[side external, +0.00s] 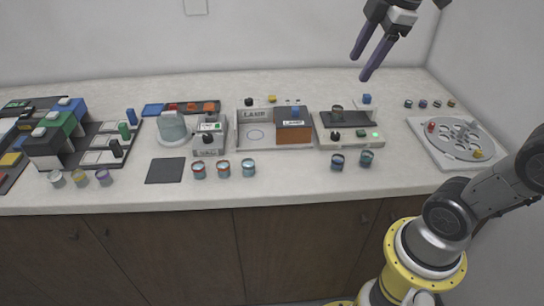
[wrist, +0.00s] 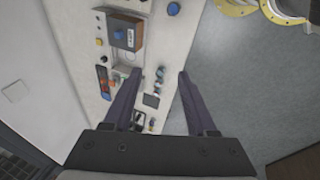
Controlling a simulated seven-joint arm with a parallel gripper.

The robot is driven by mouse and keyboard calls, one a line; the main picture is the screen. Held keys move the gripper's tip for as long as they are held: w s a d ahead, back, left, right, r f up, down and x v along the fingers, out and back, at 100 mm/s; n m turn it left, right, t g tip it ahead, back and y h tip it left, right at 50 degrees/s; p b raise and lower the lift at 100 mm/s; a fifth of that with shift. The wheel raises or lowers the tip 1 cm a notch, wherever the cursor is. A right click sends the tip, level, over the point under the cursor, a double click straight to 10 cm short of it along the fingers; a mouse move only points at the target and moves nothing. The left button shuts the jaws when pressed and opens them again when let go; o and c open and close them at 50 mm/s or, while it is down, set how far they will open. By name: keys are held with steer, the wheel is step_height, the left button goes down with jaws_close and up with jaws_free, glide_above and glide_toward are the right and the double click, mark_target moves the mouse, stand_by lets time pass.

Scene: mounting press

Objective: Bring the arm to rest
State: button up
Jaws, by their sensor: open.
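My gripper (side external: 364,64) is at the top right of the side external view, raised well above the counter. Its two purple fingers are spread apart with nothing between them. In the wrist view the gripper (wrist: 157,75) also shows open and empty, with the counter (wrist: 165,50) and the floor (wrist: 232,70) far below. The fingers touch nothing.
The counter (side external: 300,185) holds a lamp unit (side external: 255,140), a press-like device (side external: 350,135), a round plate with holes (side external: 460,140), colored boxes (side external: 55,135) and several small cups (side external: 223,169). The air around my gripper is clear; a wall (side external: 270,35) stands behind.

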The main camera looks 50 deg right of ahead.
steer(key=s+a+f+m+t, duration=0.1)
steer(key=s+a+f+m, duration=0.4)
steer(key=s+f+m, duration=0.3)
steer(key=shift+s+f+m+y, duration=0.4)
steer(key=shift+f+m, duration=0.7)
steer(key=shift+f, duration=0.55)
